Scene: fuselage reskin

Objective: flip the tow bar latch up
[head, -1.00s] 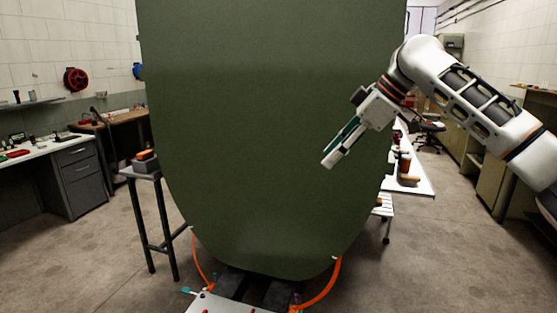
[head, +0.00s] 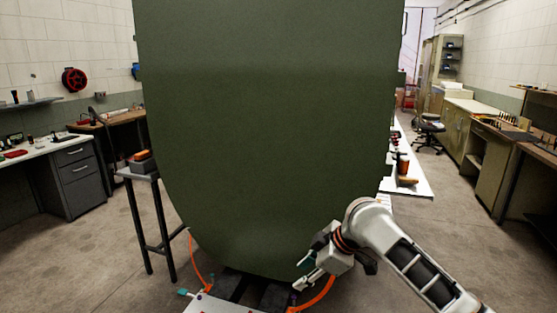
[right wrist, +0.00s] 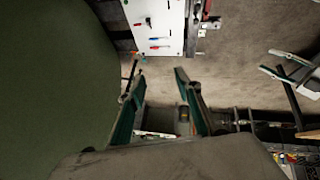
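My right gripper (head: 301,271) is low in the head view, in front of the lower right edge of the large dark green panel (head: 270,130). Its two fingers are apart with nothing between the tips; they also show spread in the right wrist view (right wrist: 157,72). Below the panel is a pale plate (head: 215,304) with small red parts and dark blocks behind it. A small teal-ended piece (head: 186,292) sticks out at its left. I cannot tell which part is the tow bar latch.
Orange hoses, left (head: 197,262) and right (head: 318,297), curve down beside the panel's bottom; the right one passes close to my gripper. A dark stand (head: 140,215) is at left. A white table (head: 408,187) is behind at right. Floor (head: 430,240) is clear at right.

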